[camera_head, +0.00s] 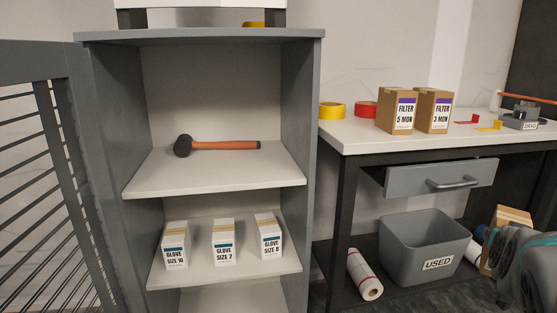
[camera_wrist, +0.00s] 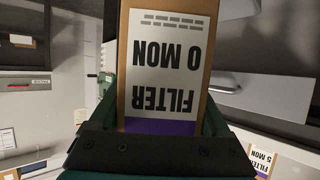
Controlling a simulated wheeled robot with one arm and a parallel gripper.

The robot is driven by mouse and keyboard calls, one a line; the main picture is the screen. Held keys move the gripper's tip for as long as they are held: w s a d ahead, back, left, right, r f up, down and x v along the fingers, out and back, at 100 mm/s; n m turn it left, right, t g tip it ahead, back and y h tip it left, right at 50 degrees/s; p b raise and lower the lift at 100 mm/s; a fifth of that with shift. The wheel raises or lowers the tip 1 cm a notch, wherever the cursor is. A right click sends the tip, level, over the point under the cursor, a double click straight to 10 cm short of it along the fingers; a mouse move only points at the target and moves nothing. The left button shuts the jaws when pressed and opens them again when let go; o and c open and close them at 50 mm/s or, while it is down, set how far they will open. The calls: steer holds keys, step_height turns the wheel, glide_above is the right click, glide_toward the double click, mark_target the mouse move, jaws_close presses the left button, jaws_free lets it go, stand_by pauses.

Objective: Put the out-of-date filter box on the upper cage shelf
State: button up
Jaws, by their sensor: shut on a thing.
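My gripper (camera_wrist: 162,98) is shut on a brown filter box (camera_wrist: 165,60) in the wrist view. The box's white label reads FILTER 0 MON, upside down in that view, with a purple band. In the head view a brown box (camera_head: 513,215) shows at the lower right beside my arm, partly hidden. The cage's upper shelf (camera_head: 225,182) bears an orange-handled black mallet (camera_head: 215,145) lying across its middle. Two more filter boxes stand on the bench, reading 5 MON (camera_head: 402,112) and 3 MON (camera_head: 434,111).
The lower shelf (camera_head: 205,277) bears several glove boxes (camera_head: 224,242). The barred cage door (camera_head: 45,180) stands open at the left. The bench (camera_head: 365,140) has a grey drawer (camera_head: 440,180) at its front, and a grey USED bin (camera_head: 424,250) below. The upper shelf's front is clear.

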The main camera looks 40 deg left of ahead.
steer(key=d+f+m+h, duration=0.3)
steer(key=d+f, duration=0.5)
steer(key=d, duration=0.1)
steer(key=shift+w+d+h, duration=0.15)
steer(key=shift+d+h, duration=0.15)
steer(key=shift+h, duration=0.1)
steer(key=shift+f, duration=0.1)
steer(key=shift+d, duration=0.1)
